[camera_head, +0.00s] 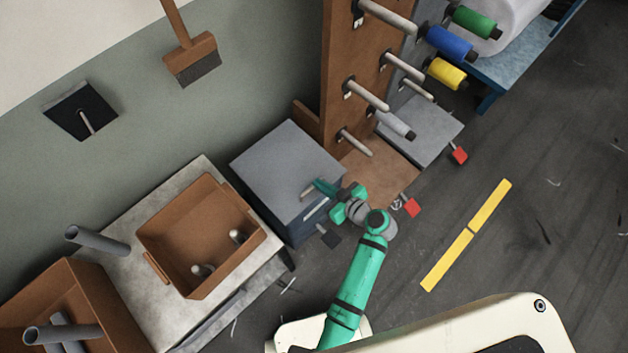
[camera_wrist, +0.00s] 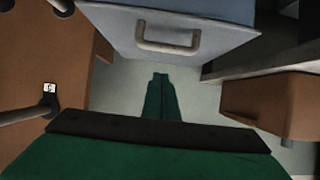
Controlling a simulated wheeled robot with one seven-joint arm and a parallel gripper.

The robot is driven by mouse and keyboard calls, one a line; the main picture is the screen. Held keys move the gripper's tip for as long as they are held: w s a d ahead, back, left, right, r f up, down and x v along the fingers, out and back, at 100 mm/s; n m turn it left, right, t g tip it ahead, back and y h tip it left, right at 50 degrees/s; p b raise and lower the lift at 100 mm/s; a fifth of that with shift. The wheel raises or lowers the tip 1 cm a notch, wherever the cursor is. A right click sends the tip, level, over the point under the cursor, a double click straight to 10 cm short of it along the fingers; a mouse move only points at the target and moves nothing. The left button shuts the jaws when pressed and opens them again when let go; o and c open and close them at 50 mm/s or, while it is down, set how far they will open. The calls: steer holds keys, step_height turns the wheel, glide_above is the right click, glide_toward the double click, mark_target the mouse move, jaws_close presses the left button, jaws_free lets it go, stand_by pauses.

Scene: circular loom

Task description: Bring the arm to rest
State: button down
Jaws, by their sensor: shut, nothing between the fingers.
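My green arm reaches up from the bottom of the head view, with its elbow bent. My gripper (camera_head: 322,187) is at its end, over the near edge of the grey-topped cabinet (camera_head: 283,160). In the wrist view my gripper (camera_wrist: 160,78) shows its green fingers together, with nothing between them. I cannot tell whether the fingers touch the cabinet.
Right of the cabinet stands a brown peg panel (camera_head: 345,45) with protruding pegs and colored spools. Left is a table (camera_head: 110,262) with a brown bin (camera_head: 190,205) holding a couple of pale pieces. Dark floor with yellow strips (camera_head: 490,208) lies open to the right.

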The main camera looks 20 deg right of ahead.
steer(key=shift+f+v, duration=0.2)
steer(key=shift+v, duration=1.1)
steer(key=shift+f+v, duration=0.2)
steer(key=shift+v, duration=1.05)
steer(key=shift+s, duration=0.2)
steer(key=s+a+f+m+g+h, duration=0.1)
steer(key=s+a+f+m+h, duration=0.15)
steer(key=s, duration=0.45)
steer(key=s+a+f+m+h, duration=0.1)
steer(key=s+a+m+h, duration=0.25)
steer(key=s, duration=0.25)
steer(key=s+a+r+t, duration=0.1)
steer(key=s+a+r, duration=0.2)
steer(key=r, duration=0.4)
steer(key=s+a+r+t, duration=0.2)
steer(key=s+a+r, duration=0.1)
steer(key=r, duration=0.3)
steer(key=s+a+r+t, duration=0.2)
steer(key=s+a+r, duration=0.1)
steer(key=r, duration=0.4)
steer(key=shift+s+r, duration=0.35)
steer(key=shift+s, duration=0.25)
